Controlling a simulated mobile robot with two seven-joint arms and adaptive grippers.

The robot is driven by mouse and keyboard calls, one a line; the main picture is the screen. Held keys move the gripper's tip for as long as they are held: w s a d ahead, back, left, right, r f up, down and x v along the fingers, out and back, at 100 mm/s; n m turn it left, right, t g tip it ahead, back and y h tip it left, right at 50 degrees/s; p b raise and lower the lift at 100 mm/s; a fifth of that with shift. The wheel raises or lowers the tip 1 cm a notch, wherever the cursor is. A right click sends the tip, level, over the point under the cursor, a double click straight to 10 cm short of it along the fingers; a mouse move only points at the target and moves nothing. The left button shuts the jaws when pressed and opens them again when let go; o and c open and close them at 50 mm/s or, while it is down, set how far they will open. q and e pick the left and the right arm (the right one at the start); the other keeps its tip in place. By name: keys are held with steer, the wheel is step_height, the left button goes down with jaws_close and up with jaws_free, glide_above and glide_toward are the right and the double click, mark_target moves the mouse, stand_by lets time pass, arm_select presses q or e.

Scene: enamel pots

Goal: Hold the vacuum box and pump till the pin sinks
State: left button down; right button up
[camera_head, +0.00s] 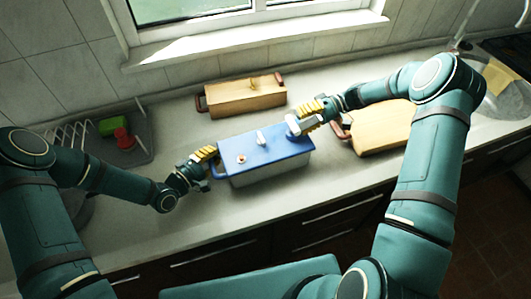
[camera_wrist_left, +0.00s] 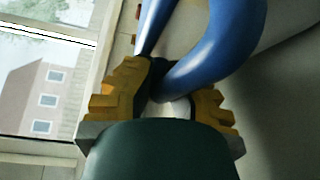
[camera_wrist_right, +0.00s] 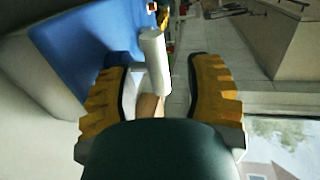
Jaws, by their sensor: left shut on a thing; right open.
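The vacuum box (camera_head: 268,172) has a grey body and a blue lid (camera_head: 262,155), and it stands on the counter. A small red-orange pin (camera_head: 241,159) sticks up on a pale ring at the lid's left part. My left gripper (camera_head: 211,160) is shut on the blue handle at the box's left end; the thick blue handle (camera_wrist_left: 215,55) shows close in the left wrist view. My right gripper (camera_head: 298,124) is open over the lid's right end. In the right wrist view a white cylinder (camera_wrist_right: 154,60), probably the pump's handle, lies between the spread fingers; contact is unclear.
A wooden box (camera_head: 245,98) with red-brown handles stands behind, near the window. Another wooden box (camera_head: 382,130) is at right, close to my right arm. A dish rack (camera_head: 75,135) with green and red items is at left. A sink (camera_head: 505,100) is at far right.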

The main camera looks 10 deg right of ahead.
mark_target(286, 138)
steer(key=shift+x, duration=2.3)
